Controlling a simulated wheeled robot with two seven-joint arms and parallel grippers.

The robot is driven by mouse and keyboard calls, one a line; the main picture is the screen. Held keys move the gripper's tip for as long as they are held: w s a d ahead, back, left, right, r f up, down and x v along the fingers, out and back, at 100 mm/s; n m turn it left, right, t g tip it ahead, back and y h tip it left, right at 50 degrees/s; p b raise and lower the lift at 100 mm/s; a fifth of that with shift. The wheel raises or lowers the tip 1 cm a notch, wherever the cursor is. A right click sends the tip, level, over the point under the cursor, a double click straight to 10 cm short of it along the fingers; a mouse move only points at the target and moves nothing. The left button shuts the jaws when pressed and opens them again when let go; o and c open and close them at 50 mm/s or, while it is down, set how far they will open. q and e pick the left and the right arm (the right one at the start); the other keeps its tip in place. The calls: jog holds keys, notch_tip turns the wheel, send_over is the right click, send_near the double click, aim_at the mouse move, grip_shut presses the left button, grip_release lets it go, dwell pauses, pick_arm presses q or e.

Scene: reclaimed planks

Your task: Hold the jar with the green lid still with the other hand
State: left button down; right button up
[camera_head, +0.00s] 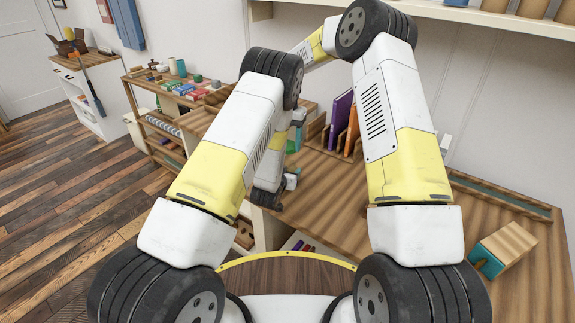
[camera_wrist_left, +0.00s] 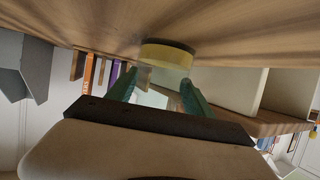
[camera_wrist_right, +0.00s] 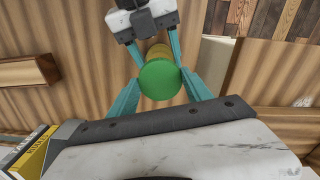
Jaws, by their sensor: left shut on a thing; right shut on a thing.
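The jar's green lid (camera_wrist_right: 160,80) faces up in the right wrist view, with an amber body (camera_wrist_right: 157,50) partly showing behind it. My right gripper (camera_wrist_right: 160,77) is shut with its teal fingers on either side of the lid. My left gripper (camera_wrist_left: 158,82) is shut on the jar's body from the side. The jar looks upright on the table. In the head view my arms hide most of it.
A rack with a purple book (camera_head: 341,117) and an orange book (camera_head: 352,132) stands behind my grippers on the wooden table. A wood and teal block (camera_head: 503,248) lies at the right. A low shelf unit (camera_head: 165,104) with small goods stands at the left. The table between block and rack looks clear.

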jog(key=shift+f, duration=2.15)
jog(key=shift+f, duration=0.85)
jog(key=shift+f, duration=0.6)
jog(key=m, duration=0.3)
jog(key=o, duration=1.3)
